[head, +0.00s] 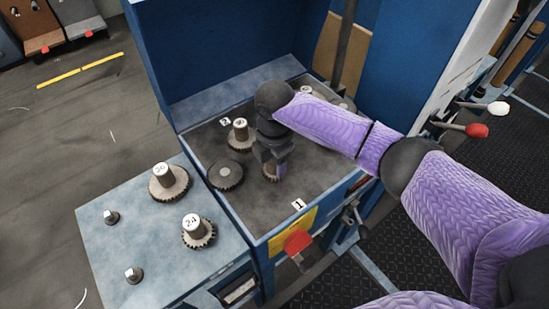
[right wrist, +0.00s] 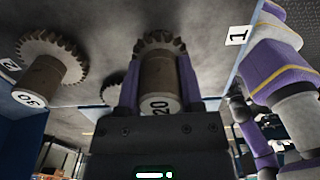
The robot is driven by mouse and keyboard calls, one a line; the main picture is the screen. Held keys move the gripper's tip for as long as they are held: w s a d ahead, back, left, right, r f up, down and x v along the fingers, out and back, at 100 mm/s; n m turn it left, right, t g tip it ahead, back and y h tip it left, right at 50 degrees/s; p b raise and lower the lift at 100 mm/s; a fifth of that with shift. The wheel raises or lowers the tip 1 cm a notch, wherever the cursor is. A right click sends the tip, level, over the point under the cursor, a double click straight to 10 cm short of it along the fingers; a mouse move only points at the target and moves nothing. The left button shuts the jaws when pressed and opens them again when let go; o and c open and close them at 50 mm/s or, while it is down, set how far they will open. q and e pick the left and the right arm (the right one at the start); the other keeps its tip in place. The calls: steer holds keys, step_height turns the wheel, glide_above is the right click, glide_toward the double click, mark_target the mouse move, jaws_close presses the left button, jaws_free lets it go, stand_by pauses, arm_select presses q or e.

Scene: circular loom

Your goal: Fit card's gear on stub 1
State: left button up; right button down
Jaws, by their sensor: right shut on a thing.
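My right gripper (head: 276,166) is shut on the hub of a toothed gear (head: 269,174). In the right wrist view this gear (right wrist: 160,80) carries the label 20, with its hub between my fingers. The gear is low over the grey bed of the loom, behind the number plate 1 (head: 299,205). Stub 1 itself is hidden, and I cannot tell whether the gear is around it. The yellow card (head: 293,231) is on the front of the loom, partly covered by a red part; its writing is too small to read. My left gripper is not in view.
A dark flat gear (head: 226,175) lies just left of my gripper. A gear with a tall hub (head: 240,134) stands behind it by plate 2 (head: 225,122). The side table (head: 155,245) bears gears labelled 26 (head: 168,182) and 24 (head: 198,232) and two small pegs.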

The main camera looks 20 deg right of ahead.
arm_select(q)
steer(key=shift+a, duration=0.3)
arm_select(e)
steer(key=shift+f, duration=0.1)
steer(key=shift+f+b, duration=0.3)
steer(key=shift+f, duration=0.2)
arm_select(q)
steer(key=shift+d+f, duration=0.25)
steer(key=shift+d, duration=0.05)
arm_select(e)
steer(key=shift+c, duration=0.8)
jaws_free()
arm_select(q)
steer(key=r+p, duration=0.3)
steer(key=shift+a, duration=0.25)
arm_select(e)
step_height(320, 180, up, 10)
steer(key=shift+f, duration=0.1)
